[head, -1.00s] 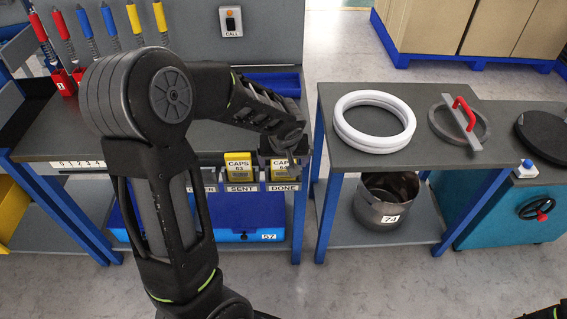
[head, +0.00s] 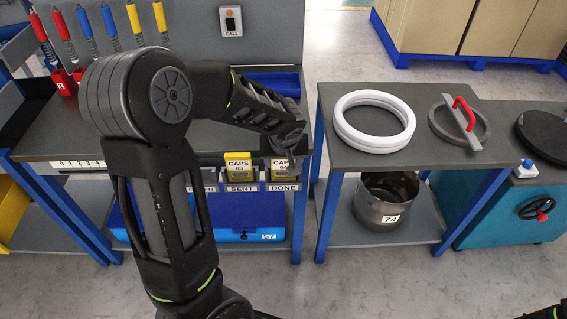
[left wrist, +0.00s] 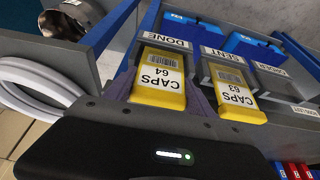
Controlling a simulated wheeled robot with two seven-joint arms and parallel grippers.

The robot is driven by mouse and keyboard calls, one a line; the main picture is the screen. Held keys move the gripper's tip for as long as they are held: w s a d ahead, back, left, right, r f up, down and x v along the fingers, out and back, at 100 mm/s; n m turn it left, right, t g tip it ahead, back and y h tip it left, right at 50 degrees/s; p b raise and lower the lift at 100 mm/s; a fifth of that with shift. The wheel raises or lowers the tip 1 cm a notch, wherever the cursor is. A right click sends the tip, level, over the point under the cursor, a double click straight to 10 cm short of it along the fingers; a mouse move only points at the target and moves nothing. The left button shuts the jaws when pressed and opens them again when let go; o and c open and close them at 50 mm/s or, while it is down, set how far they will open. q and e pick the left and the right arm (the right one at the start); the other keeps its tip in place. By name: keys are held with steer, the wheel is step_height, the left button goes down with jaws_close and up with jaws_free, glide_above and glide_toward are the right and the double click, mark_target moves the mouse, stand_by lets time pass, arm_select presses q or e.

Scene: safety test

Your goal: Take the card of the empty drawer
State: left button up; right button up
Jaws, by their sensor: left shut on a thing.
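A yellow card marked CAPS 64 (head: 280,170) stands at the rack slot labelled DONE (head: 283,187). It also shows in the left wrist view (left wrist: 159,78). My left gripper (head: 284,152) is at this card, with a dark finger on each side, and is shut on it. A second yellow card, CAPS 63 (head: 238,168), stands at the slot labelled SENT (head: 241,188), just left in the head view, and shows in the left wrist view (left wrist: 233,92).
Blue drawer 57 (head: 264,236) is below the rack. A metal pot marked 74 (head: 386,200) stands underneath. Several red, blue and yellow tools (head: 84,32) stand at the back left.

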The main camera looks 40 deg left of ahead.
arm_select(q)
steer(key=shift+c, duration=0.7)
step_height(320, 180, up, 10)
stand_by(0.5)
